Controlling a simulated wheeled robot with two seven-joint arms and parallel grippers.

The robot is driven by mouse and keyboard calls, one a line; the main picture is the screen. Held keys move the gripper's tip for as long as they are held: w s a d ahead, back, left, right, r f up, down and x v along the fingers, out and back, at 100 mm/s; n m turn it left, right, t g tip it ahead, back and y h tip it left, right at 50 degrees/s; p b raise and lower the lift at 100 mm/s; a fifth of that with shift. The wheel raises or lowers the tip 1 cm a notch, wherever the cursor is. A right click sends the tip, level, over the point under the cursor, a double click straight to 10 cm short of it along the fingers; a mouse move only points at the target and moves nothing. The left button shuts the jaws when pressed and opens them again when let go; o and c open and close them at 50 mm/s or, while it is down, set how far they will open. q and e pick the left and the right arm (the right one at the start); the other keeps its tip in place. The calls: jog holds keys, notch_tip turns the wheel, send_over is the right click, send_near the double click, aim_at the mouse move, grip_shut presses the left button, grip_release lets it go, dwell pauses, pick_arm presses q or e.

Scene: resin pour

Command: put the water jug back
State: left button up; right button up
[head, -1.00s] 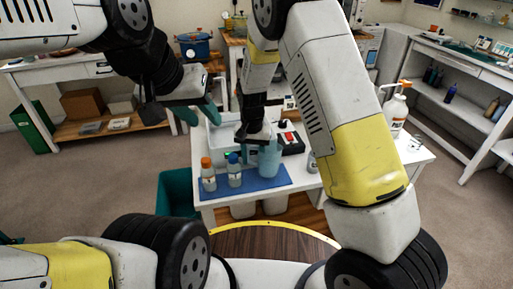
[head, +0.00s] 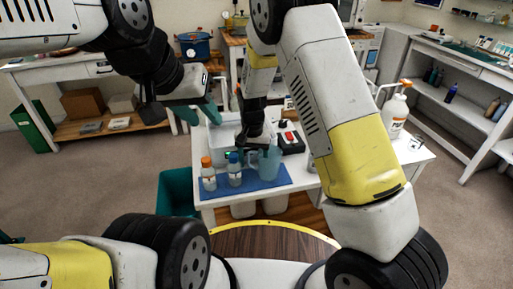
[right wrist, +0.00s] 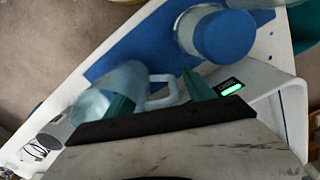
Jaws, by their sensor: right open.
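The water jug (head: 269,163) is a translucent light-blue vessel standing on the blue mat (head: 262,184) at its right part. In the right wrist view the jug (right wrist: 101,90) shows with its pale handle (right wrist: 165,82) facing my gripper. My right gripper (head: 250,149) is beside the jug in the head view. In the right wrist view its teal fingers (right wrist: 160,98) are apart, with the handle showing between them; contact cannot be told. My left gripper (head: 200,114) is raised left of the jug, its teal fingertips apart and nothing visible between them.
An orange-capped bottle (head: 208,176) and a blue-capped bottle (head: 234,172) stand on the mat left of the jug. A device with a green display (right wrist: 232,88) is close to my right fingers. A box with a red switch (head: 291,139) and a pump bottle (head: 395,115) stand to the right.

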notch_tip(320, 180, up, 12)
jog(key=shift+r, duration=0.1)
jog(key=s+d+r+t+y, duration=0.2)
jog(key=s+d+r, duration=0.4)
jog(key=d+r, duration=0.25)
jog(key=s+d+r+t+y, duration=0.1)
jog(key=s+d+r+t, duration=0.1)
jog(key=s+d+r, duration=0.6)
jog(key=s+d+r+n+t, duration=0.1)
jog(key=s+d+r+t, duration=0.1)
jog(key=s+d, duration=0.2)
jog(key=s, duration=0.3)
jog(key=shift+s+r+h, duration=0.2)
jog(key=shift+r+h, duration=0.05)
jog(key=shift+h, duration=0.05)
jog(key=shift+w, duration=0.1)
jog(key=shift+c, duration=0.6)
